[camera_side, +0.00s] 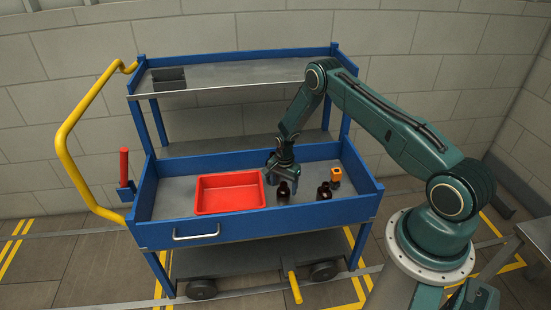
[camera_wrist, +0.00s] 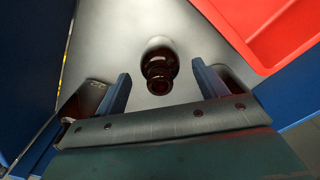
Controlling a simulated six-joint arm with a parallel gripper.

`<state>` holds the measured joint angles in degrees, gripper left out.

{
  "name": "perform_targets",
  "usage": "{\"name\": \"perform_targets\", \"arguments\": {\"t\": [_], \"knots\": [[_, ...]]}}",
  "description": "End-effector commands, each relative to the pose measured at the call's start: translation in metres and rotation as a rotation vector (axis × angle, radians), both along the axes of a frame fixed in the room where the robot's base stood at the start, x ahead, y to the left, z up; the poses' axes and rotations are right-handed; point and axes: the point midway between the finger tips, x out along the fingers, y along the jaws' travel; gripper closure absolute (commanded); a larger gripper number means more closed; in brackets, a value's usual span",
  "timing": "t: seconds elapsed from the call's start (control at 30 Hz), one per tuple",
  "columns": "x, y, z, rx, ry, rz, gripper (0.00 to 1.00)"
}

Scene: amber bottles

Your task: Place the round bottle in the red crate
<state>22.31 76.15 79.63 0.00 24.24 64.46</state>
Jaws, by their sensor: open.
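The red crate (camera_side: 229,193) sits on the cart's middle tray; its corner also shows at the upper right of the wrist view (camera_wrist: 262,45). A small dark round bottle (camera_side: 283,191) stands right of the crate, and a second dark bottle (camera_side: 324,192) stands further right. My gripper (camera_side: 281,182) is low over the tray, just behind the nearer bottle. The fingers are open and hold nothing. I cannot tell from the wrist view whether they touch the bottle.
An amber bottle with an orange label or body (camera_side: 336,176) stands at the tray's right. The blue cart's raised walls (camera_side: 250,224) surround the tray. A dark bin (camera_side: 168,78) sits on the upper shelf (camera_side: 240,76). The tray is bare left of the crate.

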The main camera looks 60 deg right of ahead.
Motion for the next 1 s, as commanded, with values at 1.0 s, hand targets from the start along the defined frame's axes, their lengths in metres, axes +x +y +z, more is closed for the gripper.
{"name": "perform_targets", "arguments": {"t": [1.0], "knots": [[0.000,0.000,0.113,0.000,0.000,0.000,0.29]]}}
